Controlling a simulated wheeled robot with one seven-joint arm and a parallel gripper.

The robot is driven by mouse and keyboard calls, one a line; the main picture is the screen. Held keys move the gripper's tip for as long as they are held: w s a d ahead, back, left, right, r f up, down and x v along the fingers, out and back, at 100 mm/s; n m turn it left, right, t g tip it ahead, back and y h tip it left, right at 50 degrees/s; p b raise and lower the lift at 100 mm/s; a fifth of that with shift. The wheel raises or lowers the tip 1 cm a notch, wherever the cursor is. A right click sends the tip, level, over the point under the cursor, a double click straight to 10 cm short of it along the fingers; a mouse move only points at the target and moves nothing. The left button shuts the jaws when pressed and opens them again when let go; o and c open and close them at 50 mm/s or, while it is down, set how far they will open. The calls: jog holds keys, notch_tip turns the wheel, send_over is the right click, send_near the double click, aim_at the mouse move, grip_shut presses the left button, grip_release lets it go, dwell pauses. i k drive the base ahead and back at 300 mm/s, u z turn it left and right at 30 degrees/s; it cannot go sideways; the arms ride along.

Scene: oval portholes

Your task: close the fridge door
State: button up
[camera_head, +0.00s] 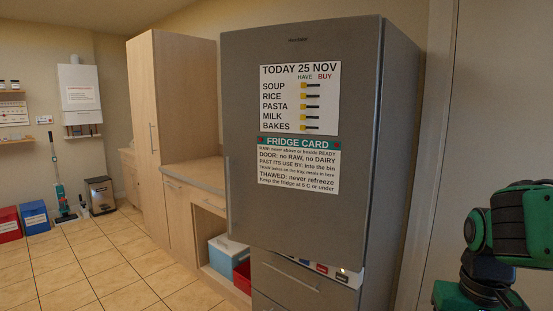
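The grey fridge door (245,120) fills the middle of the view, with a vertical handle (228,195) along its left edge. The door stands ajar: it juts forward and left past the lower drawer front (300,288). Below its bottom edge, a strip of the interior with small coloured items (322,269) shows. The rest of the interior is hidden behind the door. The fridge's side (398,130) shows on the right. My green and black arm is at the lower right, apart from the door in the picture; my gripper is not in view.
A wooden counter (205,174) and tall cabinet (150,120) stand left of the fridge. A blue-and-white box (225,255) and a red bin (242,276) sit under the counter. The tiled floor (100,265) at the left is clear. A wall panel (485,110) is at right.

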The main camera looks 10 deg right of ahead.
aim_at(289, 191)
jog(key=z, duration=0.05)
jog(key=k, duration=1.05)
jog(key=u, duration=0.65)
jog(key=i, duration=2.15)
jog(key=z, duration=0.6)
